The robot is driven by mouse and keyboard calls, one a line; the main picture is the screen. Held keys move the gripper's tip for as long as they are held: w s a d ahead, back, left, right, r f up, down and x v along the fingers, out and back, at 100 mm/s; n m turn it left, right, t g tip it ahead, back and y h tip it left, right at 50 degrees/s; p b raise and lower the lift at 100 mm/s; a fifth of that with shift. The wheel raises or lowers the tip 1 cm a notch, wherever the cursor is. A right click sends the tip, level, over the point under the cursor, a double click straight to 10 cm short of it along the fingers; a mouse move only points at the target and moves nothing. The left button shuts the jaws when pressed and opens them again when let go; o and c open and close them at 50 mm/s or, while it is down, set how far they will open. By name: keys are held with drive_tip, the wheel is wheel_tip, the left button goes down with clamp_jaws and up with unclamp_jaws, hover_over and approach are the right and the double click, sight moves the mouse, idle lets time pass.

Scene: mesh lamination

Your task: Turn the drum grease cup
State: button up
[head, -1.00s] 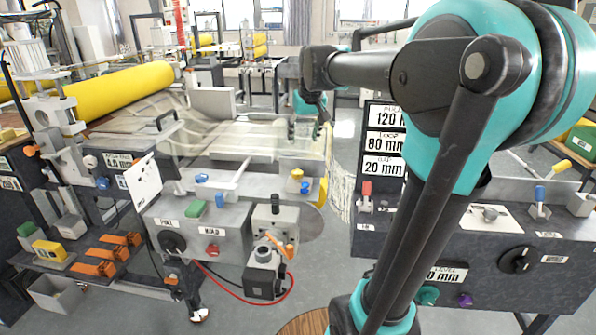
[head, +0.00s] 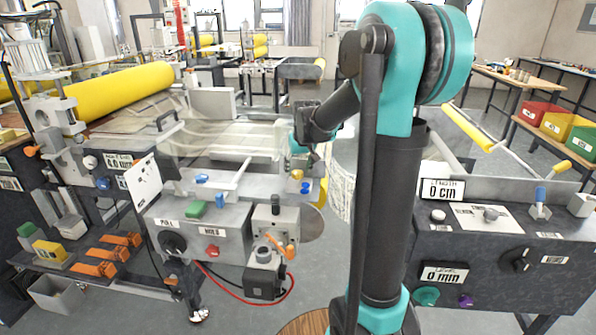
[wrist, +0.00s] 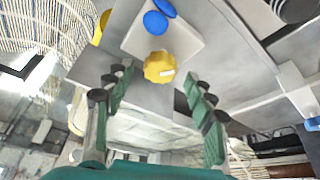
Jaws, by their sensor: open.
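The drum grease cup appears to be the yellow ribbed knob (head: 297,174) on the near right end of the laminating machine. In the wrist view the yellow knob (wrist: 159,67) has a pale mark on its face and sits beside a light block. My gripper (head: 299,152) is just above and behind the knob in the head view. In the wrist view my gripper (wrist: 157,88) is open, with its green-padded fingers to either side of the knob's line and a clear gap to it. The fingers do not touch the knob.
Blue knobs (wrist: 156,22) sit close to the yellow one. The grey control box (head: 200,228) with green, blue and red parts stands in front. An orange-handled valve (head: 280,241) is below. A dark console (head: 490,260) stands at right.

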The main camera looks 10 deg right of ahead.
drive_tip(key=shift+w+f, duration=0.25)
drive_tip(key=shift+f, duration=0.4)
drive_tip(key=shift+c, duration=0.5)
drive_tip(key=c, duration=1.1)
drive_tip(key=shift+o, duration=0.2)
drive_tip(key=shift+a+m+h, duration=0.15)
drive_tip(key=shift+m+h, duration=0.35)
drive_tip(key=shift+m, duration=1)
drive_tip(key=o, duration=1.2)
drive_tip(key=shift+c, duration=0.2)
drive_tip(key=shift+r, duration=0.1)
